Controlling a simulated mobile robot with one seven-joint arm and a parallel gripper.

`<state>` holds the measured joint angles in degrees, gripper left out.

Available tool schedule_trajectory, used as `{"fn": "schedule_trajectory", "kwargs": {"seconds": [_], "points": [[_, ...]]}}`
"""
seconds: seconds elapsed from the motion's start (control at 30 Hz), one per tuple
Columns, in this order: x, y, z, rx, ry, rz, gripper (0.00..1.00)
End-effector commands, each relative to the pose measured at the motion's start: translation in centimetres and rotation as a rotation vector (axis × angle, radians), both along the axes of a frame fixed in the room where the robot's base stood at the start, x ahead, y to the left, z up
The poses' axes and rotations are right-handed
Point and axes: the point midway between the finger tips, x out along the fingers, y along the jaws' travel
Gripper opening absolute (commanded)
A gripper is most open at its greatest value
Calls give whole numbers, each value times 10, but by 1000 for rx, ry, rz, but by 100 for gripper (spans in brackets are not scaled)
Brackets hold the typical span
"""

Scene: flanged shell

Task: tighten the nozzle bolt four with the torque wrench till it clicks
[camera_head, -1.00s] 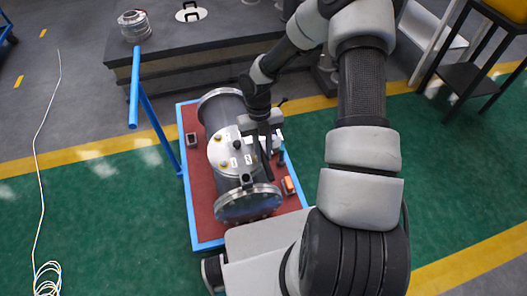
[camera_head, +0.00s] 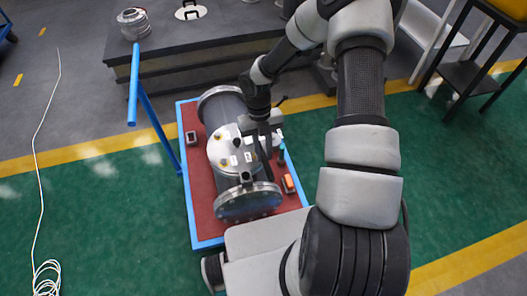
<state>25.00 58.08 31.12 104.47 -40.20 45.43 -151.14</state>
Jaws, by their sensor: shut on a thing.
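The flanged shell (camera_head: 248,205) is a dark cylinder with a silver flange at each end, lying on the red cart top. A round silver nozzle flange (camera_head: 222,158) faces up at its middle, with small white labels and brass-coloured bolt heads. My gripper (camera_head: 262,130) is above the right side of this flange. It is shut on a dark, bar-like tool, which looks like the torque wrench (camera_head: 263,160), reaching down-picture over the flange's right side. The wrench's end, and whether it sits on bolt four, cannot be made out; my arm and gripper cover that part.
The red cart top (camera_head: 200,215) has a blue rim and a blue handle (camera_head: 134,90) at left. A small dark box (camera_head: 191,138) lies left of the shell, an orange-and-dark item (camera_head: 289,183) right of it. A dark bench (camera_head: 180,45) stands behind. Green floor at left is mostly clear.

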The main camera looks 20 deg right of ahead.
Motion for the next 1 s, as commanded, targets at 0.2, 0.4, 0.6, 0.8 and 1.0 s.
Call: {"fn": "schedule_trajectory", "kwargs": {"seconds": [0.2, 0.4, 0.6, 0.8, 1.0], "points": [[1, 0, -5, 0, -2, 0, 0], [1, 0, -10, 0, -2, 0, 0], [1, 0, -14, 0, -2, 1, 0], [1, 2, -13, 0, -3, -7, 0], [1, 9, -14, 0, -3, -43, 0]]}}
